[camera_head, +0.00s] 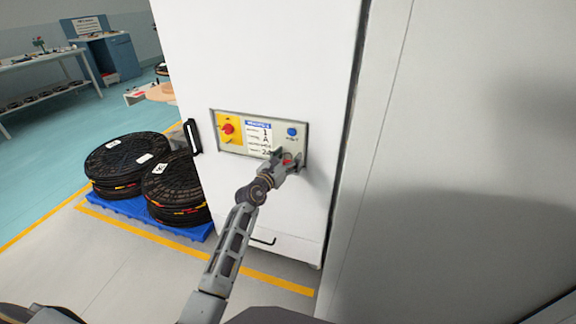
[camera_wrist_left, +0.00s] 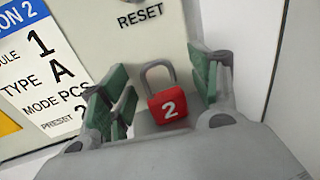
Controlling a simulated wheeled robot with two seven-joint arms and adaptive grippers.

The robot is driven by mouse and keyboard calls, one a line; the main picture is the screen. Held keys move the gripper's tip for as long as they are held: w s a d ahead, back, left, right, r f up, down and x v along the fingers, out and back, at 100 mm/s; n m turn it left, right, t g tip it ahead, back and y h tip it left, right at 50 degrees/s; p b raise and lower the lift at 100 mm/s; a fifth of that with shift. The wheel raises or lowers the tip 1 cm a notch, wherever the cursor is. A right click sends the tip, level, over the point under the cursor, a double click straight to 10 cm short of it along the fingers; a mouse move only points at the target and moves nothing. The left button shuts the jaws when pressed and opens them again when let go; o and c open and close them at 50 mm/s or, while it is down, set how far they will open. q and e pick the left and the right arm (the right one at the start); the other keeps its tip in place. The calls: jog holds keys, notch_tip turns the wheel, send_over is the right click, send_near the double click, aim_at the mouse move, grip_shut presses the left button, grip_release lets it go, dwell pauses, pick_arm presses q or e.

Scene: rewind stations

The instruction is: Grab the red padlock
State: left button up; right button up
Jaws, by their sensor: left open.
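The red padlock (camera_wrist_left: 170,106) has a white "2" on its face and a grey shackle. In the left wrist view it sits between the two green-padded fingers of my left gripper (camera_wrist_left: 160,95), which is open around it. Gaps show between the padlock and the pads. In the head view my left gripper (camera_head: 287,160) is at the lower right of the control panel (camera_head: 231,147) on the white cabinet, and a bit of the red padlock (camera_head: 288,158) shows between its fingers. What holds the padlock up is not clear. My right gripper is not in view.
The panel carries a red knob on yellow (camera_head: 228,128), a label (camera_head: 258,137) and a blue reset button (camera_head: 292,132). Black reels (camera_head: 128,160) stand on a blue pallet (camera_head: 135,208) at the left. A grey wall (camera_head: 460,150) stands close on the right.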

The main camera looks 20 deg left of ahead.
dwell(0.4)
pick_arm(q)
jog(key=c, duration=1.1)
